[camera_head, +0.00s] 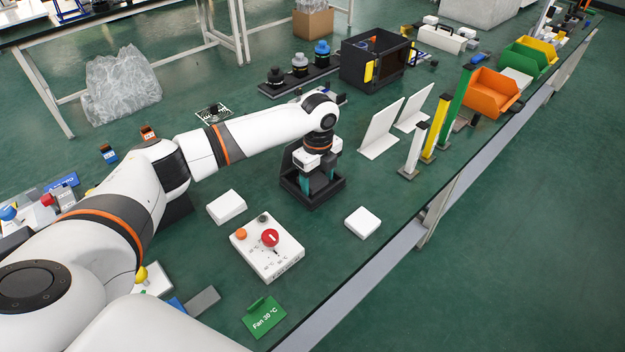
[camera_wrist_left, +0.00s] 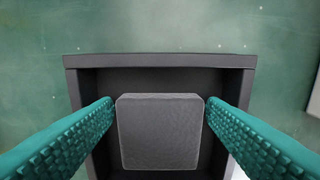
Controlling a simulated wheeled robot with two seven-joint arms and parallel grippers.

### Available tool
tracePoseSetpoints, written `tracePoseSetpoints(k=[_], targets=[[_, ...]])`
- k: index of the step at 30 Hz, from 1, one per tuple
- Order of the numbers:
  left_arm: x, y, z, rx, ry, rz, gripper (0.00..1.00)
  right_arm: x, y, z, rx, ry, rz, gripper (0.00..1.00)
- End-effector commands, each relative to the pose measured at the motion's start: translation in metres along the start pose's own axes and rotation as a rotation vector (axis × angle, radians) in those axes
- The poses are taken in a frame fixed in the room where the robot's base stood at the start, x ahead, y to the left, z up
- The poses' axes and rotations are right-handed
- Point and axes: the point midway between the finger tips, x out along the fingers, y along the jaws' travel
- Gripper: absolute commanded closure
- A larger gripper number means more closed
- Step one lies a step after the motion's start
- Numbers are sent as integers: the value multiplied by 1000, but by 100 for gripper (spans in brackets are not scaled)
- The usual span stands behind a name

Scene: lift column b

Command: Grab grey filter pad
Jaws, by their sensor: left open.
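The grey filter pad (camera_wrist_left: 160,131) is a square, textured block inside a dark open-topped tray (camera_wrist_left: 160,60) in the left wrist view. My left gripper (camera_wrist_left: 157,106) is open, with one teal ridged finger on each side of the pad. The fingertips are at or very close to the pad's left and right edges; I cannot tell whether they touch. In the head view my left gripper (camera_head: 319,184) points down into the dark tray (camera_head: 312,203) on the green bench. The pad is hidden there by the gripper. My right gripper is not in view.
White blocks (camera_head: 227,206) and (camera_head: 362,222) lie either side of the tray. White upright plates (camera_head: 381,130) and coloured posts (camera_head: 435,130) stand to the right. The bench edge is at the right.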

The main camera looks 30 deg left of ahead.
Motion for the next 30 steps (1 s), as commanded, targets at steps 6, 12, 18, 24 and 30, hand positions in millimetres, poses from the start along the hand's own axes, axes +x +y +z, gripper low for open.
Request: tracePoseSetpoints(k=[6,12,18,24,30], targets=[[0,0,0,1,0,0,38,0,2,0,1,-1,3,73],[0,0,0,1,0,0,68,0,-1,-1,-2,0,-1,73],[0,0,0,0,0,0,68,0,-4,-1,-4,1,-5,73],[-7,1,4,2,-1,1,68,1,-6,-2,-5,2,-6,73],[-35,1,4,0,-1,3,68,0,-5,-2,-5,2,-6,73]])
